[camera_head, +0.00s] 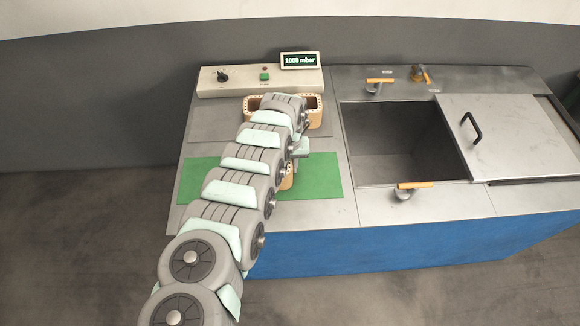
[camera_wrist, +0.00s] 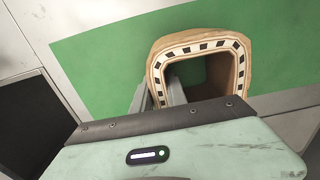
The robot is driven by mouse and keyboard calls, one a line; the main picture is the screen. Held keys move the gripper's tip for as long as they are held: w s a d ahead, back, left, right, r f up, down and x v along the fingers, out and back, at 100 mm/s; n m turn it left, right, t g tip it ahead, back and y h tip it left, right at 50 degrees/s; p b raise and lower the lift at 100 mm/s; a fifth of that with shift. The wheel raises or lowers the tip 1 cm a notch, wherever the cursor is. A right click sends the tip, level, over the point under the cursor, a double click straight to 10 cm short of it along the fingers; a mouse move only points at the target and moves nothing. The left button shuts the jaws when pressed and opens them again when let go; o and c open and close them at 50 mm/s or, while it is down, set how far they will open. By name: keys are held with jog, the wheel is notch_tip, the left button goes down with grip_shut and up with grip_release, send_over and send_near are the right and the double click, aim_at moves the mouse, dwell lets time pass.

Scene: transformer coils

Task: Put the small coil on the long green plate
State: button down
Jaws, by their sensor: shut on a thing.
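The long green plate (camera_head: 318,178) lies flat on the left part of the bench, its middle covered by my arm in the head view. The small coil (camera_head: 288,178) is tan and mostly hidden behind my arm there, over the plate. In the wrist view the coil (camera_wrist: 245,60) shows as a rounded square frame with a black-and-white dashed rim and an open middle, over the green plate (camera_wrist: 110,60). My gripper (camera_wrist: 161,92) is shut on one wall of the coil, one finger outside and one inside its opening. I cannot tell whether the coil touches the plate.
Tan coil parts (camera_head: 315,110) stand behind my arm at the back, near a control box (camera_head: 225,80) with a display (camera_head: 299,61) reading 1000 mbar. Right of the plate is an open basin (camera_head: 395,140) with a partly drawn metal lid (camera_head: 510,130) and orange-handled clamps (camera_head: 415,186).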

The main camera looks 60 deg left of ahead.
jog(key=shift+w+f, duration=0.1)
jog(key=c, duration=1.3)
grip_release()
notch_tip(320, 180, up, 12)
jog(key=shift+r+p, duration=0.2)
jog(key=shift+p, duration=0.25)
